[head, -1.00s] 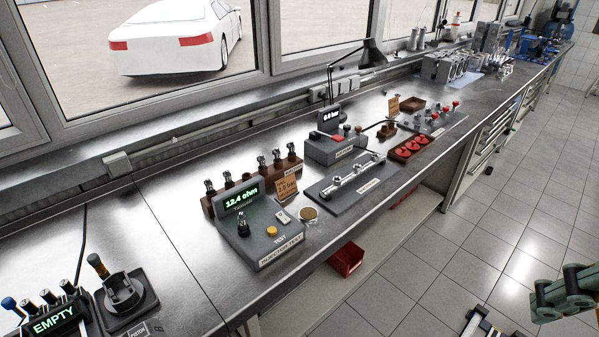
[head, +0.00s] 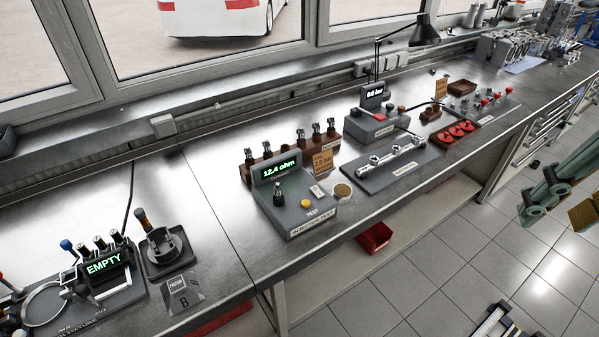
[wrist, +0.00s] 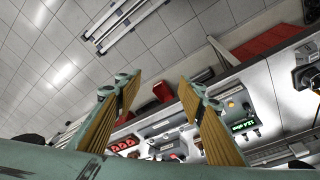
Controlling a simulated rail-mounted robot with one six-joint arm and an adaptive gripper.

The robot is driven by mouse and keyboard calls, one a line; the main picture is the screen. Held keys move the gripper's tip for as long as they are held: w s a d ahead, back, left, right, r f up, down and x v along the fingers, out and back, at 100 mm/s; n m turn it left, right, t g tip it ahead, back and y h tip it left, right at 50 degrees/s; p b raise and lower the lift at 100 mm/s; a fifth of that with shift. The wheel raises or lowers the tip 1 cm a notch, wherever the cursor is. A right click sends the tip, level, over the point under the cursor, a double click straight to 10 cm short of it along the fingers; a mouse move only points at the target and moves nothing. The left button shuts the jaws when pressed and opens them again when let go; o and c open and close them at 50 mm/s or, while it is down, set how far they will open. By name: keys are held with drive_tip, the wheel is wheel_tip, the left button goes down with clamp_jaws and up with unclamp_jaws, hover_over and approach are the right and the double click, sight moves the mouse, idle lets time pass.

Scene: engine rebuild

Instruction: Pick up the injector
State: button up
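A dark upright injector (head: 279,193) stands in the grey injector tester (head: 297,211), which reads 12.4 ohm. Several similar injectors (head: 300,138) stand in a brown rack (head: 254,172) behind the tester. My gripper (wrist: 154,90) is open and empty in the wrist view, its two tan-padded fingers spread wide. Its green links show at the right edge of the head view (head: 548,208), over the floor and well away from the bench. The tester also shows small in the wrist view (wrist: 237,112), beyond the fingers; the injector itself is too small to make out there.
A fuel rail (head: 391,157) on a grey plate lies right of the tester. A small round tan dish (head: 342,190) and a brown sign (head: 323,162) stand close to the tester. A piston fixture (head: 161,246) is to the left. Bare bench lies between them.

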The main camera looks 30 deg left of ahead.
drive_tip(key=w+a+f+n+g+p, duration=0.15)
drive_tip(key=w+a+f+n, duration=0.25)
drive_tip(key=w+a, duration=0.55)
drive_tip(key=w+a+f+n+g+p, duration=0.1)
drive_tip(key=w+a+f+n+p, duration=0.15)
drive_tip(key=w+a, duration=0.7)
drive_tip(key=n+p, duration=0.1)
drive_tip(key=n, duration=1.1)
hover_over(279, 192)
drive_tip(key=w+a, duration=0.1)
drive_tip(key=a, duration=0.1)
wheel_tip(279, 192, down, 10)
drive_tip(key=shift+w+d+r+h, duration=0.15)
drive_tip(key=shift+d+r+h, duration=0.05)
drive_tip(key=shift+r+h, duration=0.1)
drive_tip(key=shift+f, duration=0.2)
drive_tip(key=shift+f, duration=4.15)
drive_tip(key=shift+d+f, duration=0.15)
drive_tip(key=shift+f, duration=0.7)
drive_tip(key=shift+d+f, duration=0.15)
drive_tip(key=shift+f, duration=1.6)
